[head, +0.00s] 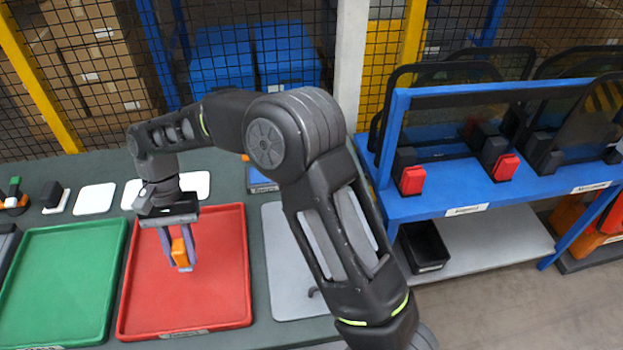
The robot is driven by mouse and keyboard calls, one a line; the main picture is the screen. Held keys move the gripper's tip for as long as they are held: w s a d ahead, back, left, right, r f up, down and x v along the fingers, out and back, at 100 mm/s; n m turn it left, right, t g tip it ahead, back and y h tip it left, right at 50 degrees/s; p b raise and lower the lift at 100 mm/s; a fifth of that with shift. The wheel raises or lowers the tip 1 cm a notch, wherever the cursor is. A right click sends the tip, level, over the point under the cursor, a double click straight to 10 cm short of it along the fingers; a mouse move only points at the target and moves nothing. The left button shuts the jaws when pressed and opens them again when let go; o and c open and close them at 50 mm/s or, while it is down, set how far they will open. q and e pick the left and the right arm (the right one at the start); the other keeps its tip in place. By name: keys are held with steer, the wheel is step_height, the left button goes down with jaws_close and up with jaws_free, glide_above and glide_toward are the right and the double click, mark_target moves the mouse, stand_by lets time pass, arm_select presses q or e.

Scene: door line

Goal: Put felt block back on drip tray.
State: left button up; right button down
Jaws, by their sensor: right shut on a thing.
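My right gripper (180,262) points down over the red tray (222,291). It is shut on an orange block (180,250) with a small grey part at its lower end, which I take to be the felt block. I cannot tell whether the block touches the tray floor. No label naming the drip tray can be read. White flat pads (95,198) lie in a row behind the red and green trays, and one of them could be it; my right arm partly hides some. My left gripper is not in view.
A green tray (55,285) lies left of the red one, a grey mat (286,250) right. A dark block (52,194) stands at the back left. A blue rack (440,205) with red-fronted holders (411,180) stands at right. Mesh fence closes the back.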

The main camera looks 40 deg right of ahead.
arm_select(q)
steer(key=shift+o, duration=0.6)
arm_select(e)
steer(key=shift+w+d, duration=0.2)
steer(key=shift+d, duration=0.1)
steer(key=w+d+r+m+t+y+b, duration=0.15)
steer(key=w+d+m, duration=0.25)
steer(key=d+m, duration=0.4)
steer(key=w+d+m+t+y+b, duration=0.15)
steer(key=w+d+m+t, duration=0.35)
steer(key=d, duration=0.6)
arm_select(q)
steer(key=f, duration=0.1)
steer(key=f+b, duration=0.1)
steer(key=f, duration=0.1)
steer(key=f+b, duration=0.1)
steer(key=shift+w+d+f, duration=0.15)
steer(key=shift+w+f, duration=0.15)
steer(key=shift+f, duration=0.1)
arm_select(e)
steer(key=s+d+r+m+t+h, duration=0.1)
steer(key=d+m+h, duration=0.1)
steer(key=d+m, duration=0.5)
steer(key=d+r+m+t+h, duration=0.1)
steer(key=d+r+m+h, duration=0.1)
steer(key=d+m, duration=0.5)
steer(key=d, duration=0.6)
steer(key=shift+s+d, duration=0.25)
steer(key=shift+s, duration=0.1)
